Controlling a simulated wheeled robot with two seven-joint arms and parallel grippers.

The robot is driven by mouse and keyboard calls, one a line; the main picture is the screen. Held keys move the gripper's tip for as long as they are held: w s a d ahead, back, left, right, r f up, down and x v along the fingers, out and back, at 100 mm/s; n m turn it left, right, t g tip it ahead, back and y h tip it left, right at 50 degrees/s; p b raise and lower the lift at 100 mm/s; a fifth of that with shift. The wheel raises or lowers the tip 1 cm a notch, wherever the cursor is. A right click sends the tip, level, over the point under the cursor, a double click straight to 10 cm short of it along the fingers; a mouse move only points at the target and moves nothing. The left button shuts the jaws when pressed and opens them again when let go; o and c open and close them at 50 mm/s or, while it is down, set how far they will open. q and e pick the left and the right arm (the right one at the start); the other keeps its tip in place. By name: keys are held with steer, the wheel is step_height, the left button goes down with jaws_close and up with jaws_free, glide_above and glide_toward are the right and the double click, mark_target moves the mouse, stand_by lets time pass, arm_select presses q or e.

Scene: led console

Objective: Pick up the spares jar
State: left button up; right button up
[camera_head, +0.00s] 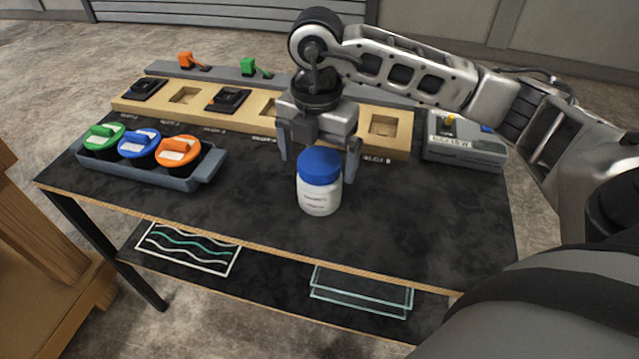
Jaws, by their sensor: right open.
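The spares jar (319,196) is a white jar with a blue lid. It stands upright on the dark table top (420,225), near the middle of the front half. My right gripper (318,168) comes down from above and behind it, with its fingers open. One finger shows left of the lid and one right of it. I cannot tell whether the fingers touch the jar. My left gripper is not in view.
A tray (205,172) with green, blue and orange lidded containers stands at the left. Behind the jar runs a wooden slotted board (260,112) with black modules. A grey device (463,145) sits at the right. A lower shelf (270,280) holds clear panels. Table around the jar is clear.

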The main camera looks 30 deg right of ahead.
steer(key=f, duration=0.5)
steer(key=shift+w+d+f, duration=0.1)
steer(key=shift+w+d, duration=0.1)
steer(key=shift+d, duration=0.05)
steer(key=shift+c, duration=0.4)
steer(key=c, duration=1.1)
